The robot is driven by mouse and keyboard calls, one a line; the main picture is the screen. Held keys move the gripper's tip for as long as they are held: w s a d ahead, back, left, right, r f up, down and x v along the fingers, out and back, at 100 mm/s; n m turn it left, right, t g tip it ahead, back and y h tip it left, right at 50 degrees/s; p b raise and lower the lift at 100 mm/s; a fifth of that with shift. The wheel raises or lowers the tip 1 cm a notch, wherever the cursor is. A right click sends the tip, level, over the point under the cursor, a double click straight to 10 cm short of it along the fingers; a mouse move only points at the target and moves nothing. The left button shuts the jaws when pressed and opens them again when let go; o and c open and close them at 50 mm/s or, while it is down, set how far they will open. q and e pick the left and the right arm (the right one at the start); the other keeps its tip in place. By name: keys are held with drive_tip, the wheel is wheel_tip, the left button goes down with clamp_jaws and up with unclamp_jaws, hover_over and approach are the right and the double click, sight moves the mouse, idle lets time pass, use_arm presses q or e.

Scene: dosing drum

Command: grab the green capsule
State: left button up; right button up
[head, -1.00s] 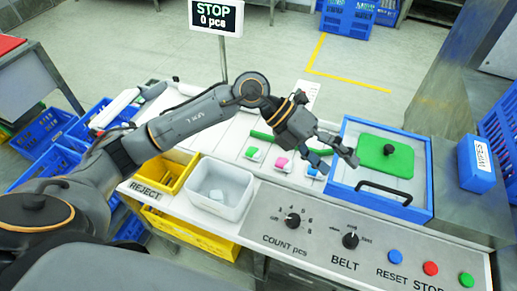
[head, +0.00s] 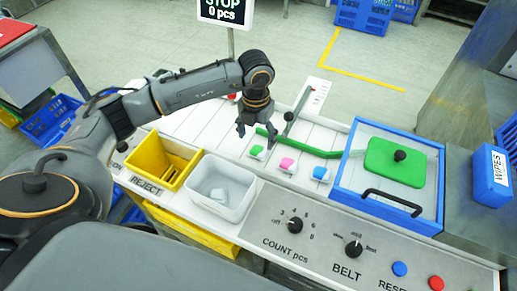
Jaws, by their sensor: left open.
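The green capsule (head: 256,151) lies on a small white piece on the white belt surface, leftmost in a row with a pink one (head: 287,163) and a blue one (head: 320,173). My left gripper (head: 254,128) points down just behind and above the green capsule. Its fingers are apart with nothing between them. The capsule is in plain sight below the fingertips, and no contact shows. My right gripper is not in view.
A green curved guide rail (head: 305,150) runs behind the capsules, close to my left fingers. A white bin (head: 222,204) and a yellow reject bin (head: 147,160) stand to the left. A blue-framed hatch (head: 345,180) with a green lid (head: 395,172) is at the right.

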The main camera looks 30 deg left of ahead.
sight(258, 151)
use_arm(q)
drive_tip(key=shift+f+p, duration=0.35)
drive_tip(key=shift+f, duration=0.2)
wheel_tip(258, 151, down, 4)
drive_tip(key=shift+d+r+p, duration=0.15)
drive_tip(key=shift+p, duration=0.55)
drive_tip(key=shift+w+f, duration=0.1)
drive_tip(key=shift+f, duration=0.35)
drive_tip(key=shift+c, duration=0.2)
drive_tip(key=c, duration=0.9)
